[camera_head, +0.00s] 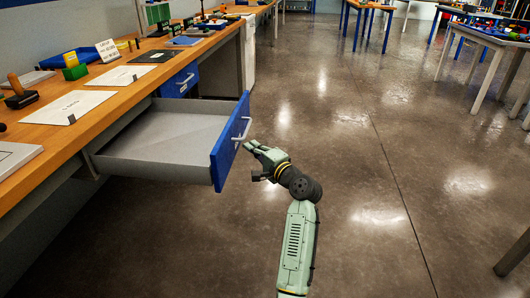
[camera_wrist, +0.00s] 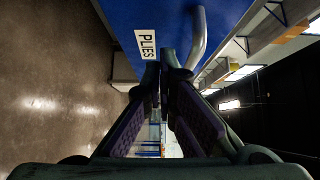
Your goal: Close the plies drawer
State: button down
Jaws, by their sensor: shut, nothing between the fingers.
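The plies drawer (camera_head: 178,132) is pulled far out from under the wooden bench in the head view. Its grey tray looks empty. Its blue front (camera_head: 226,150) carries a light bar handle (camera_head: 241,131). In the wrist view the blue front (camera_wrist: 120,12) shows a white label reading PLIES (camera_wrist: 146,43) beside the handle (camera_wrist: 198,38). My gripper (camera_head: 251,147) is just outside the drawer front, near the handle. In the wrist view its fingers (camera_wrist: 163,70) are shut with tips together, close to the label and handle. I cannot tell whether they touch the front.
The wooden bench (camera_head: 130,75) runs along the left with papers, tools and blocks on it. Another blue drawer (camera_head: 181,81) sits under the bench beyond, closed. The floor (camera_head: 370,150) to the right is clear; other tables stand at the far right.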

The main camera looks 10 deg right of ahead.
jog(key=shift+w+a, duration=0.15)
jog(key=shift+a, duration=0.5)
jog(key=shift+w+a, duration=0.15)
jog(key=shift+a, duration=0.45)
